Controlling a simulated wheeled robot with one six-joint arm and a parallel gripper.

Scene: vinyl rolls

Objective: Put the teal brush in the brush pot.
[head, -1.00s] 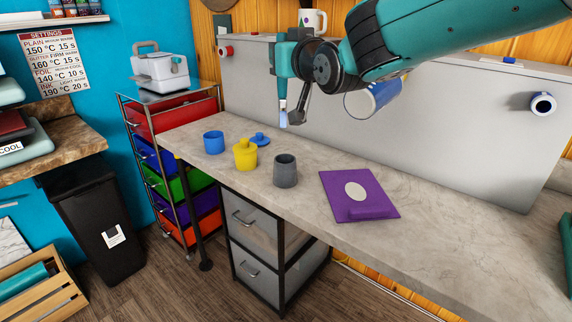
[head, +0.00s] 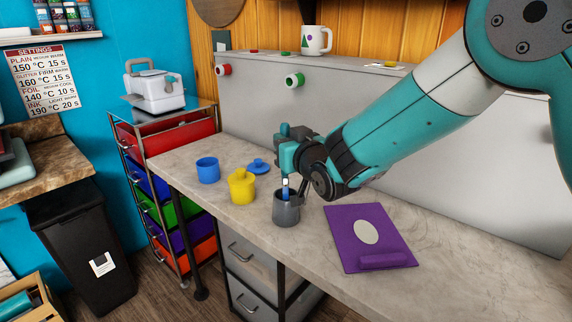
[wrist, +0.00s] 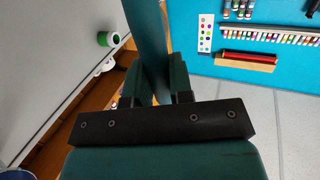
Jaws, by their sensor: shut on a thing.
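The teal brush (wrist: 150,40) is between my gripper's two fingers in the wrist view, its long shaft running up out of the picture. In the head view my gripper (head: 295,185) is right above the grey cup (head: 286,212), which looks like the brush pot and stands upright on the counter. A narrow white and blue piece (head: 285,188) points down from the fingers at the cup's mouth. The rim and fingers hide how far it reaches inside. My gripper is shut on the brush.
A grey panel (head: 245,105) rises behind.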

